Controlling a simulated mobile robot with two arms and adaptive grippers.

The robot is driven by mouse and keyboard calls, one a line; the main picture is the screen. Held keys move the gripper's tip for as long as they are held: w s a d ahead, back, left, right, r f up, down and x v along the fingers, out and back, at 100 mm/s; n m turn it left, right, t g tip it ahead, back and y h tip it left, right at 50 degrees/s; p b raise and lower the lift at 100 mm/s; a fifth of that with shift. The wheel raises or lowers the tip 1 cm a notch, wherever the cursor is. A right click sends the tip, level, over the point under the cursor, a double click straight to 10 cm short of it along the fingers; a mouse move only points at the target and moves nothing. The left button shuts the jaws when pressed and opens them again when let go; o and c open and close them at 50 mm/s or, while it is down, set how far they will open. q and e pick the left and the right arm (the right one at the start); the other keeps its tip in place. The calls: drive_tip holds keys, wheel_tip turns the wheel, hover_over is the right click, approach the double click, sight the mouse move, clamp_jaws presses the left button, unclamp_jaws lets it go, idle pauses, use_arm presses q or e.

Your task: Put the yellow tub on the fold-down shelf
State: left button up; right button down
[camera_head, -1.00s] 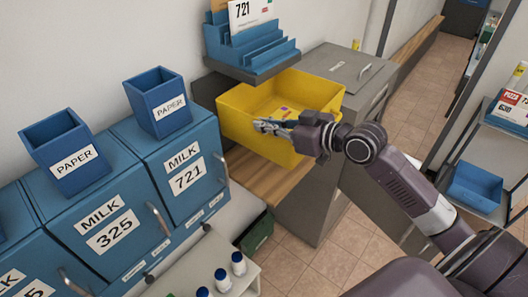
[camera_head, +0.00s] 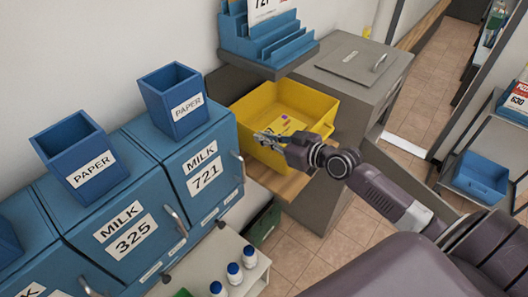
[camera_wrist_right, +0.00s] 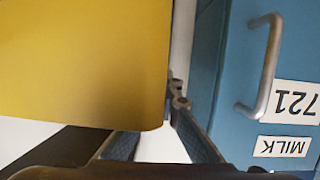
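The yellow tub (camera_head: 312,107) is upright over the wooden fold-down shelf (camera_head: 284,184), in front of the grey cabinet. Its base is close to the board; I cannot tell whether it touches. Small items lie in the tub. My right gripper (camera_head: 266,139) is at the tub's near wall and appears shut on it. In the right wrist view the tub wall (camera_wrist_right: 85,60) fills the upper left. The right gripper's fingers (camera_wrist_right: 168,105) converge at the wall's edge, and one fingertip is hidden behind the yellow. My left gripper is out of view.
Blue mailboxes (camera_head: 122,231) with paper bins (camera_head: 173,100) on top stand at left. White-and-blue bottles (camera_head: 235,273) stand on a low shelf below.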

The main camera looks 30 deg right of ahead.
sight(264, 161)
drive_tip(key=shift+w+d+f, duration=0.1)
drive_tip(key=shift+f, duration=1.2)
wheel_tip(264, 161, down, 4)
drive_tip(key=shift+f+b, duration=0.1)
drive_tip(key=shift+b, duration=0.65)
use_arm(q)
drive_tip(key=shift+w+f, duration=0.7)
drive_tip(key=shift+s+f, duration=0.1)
use_arm(e)
drive_tip(key=c, duration=2.6)
unclamp_jaws()
drive_tip(key=shift+f, duration=0.2)
drive_tip(key=shift+c, duration=0.2)
drive_tip(key=o, duration=0.5)
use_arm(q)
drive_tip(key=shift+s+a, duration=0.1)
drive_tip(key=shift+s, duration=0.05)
use_arm(e)
drive_tip(key=shift+r, duration=0.1)
